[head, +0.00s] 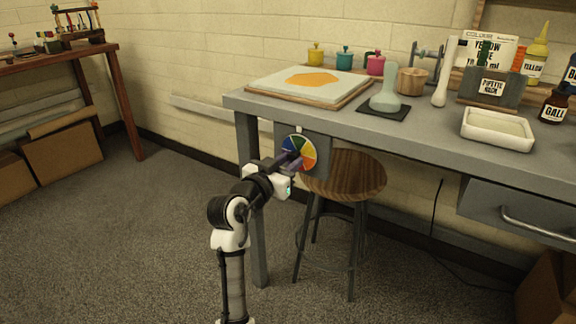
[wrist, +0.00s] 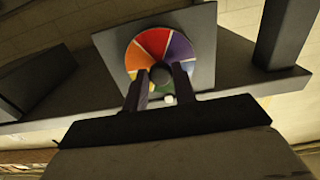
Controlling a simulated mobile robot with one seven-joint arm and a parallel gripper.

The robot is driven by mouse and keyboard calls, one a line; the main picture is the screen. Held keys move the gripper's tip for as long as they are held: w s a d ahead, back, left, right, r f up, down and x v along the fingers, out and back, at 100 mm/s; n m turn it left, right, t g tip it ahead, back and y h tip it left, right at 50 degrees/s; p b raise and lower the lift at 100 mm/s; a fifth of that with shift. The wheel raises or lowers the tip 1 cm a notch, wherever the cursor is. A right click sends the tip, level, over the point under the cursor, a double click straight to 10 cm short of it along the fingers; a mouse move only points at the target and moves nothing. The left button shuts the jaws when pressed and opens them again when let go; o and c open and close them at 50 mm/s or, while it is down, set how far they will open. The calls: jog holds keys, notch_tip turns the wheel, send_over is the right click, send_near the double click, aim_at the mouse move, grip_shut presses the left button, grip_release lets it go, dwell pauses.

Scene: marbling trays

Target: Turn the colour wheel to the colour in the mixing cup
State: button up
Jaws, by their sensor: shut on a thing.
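The colour wheel (head: 308,149) is a disc of coloured sectors on a grey plate at the left front of the grey table. The wrist view shows its red, purple, blue, green and orange sectors (wrist: 150,44). A small white mark (wrist: 169,99) lies by the green sector, at the wheel's top in the head view. My gripper (head: 293,160) is at the wheel, its two fingers shut on the dark central knob (wrist: 161,74). The fingers hide part of the wheel. I cannot tell which vessel is the mixing cup; a tan wooden pot (head: 411,81) stands at the back.
A wooden stool (head: 345,174) stands just right of the wheel. On the table are a tray (head: 352,97) with an orange patch, a white dish (head: 497,130), small coloured pots (head: 345,58) and bottles (head: 537,52). The carpet (head: 150,230) at left is clear.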

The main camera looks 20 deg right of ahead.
jog(key=o, duration=1)
jog(key=shift+c, duration=0.2)
jog(key=shift+s+a, duration=0.1)
jog(key=shift+a, duration=0.05)
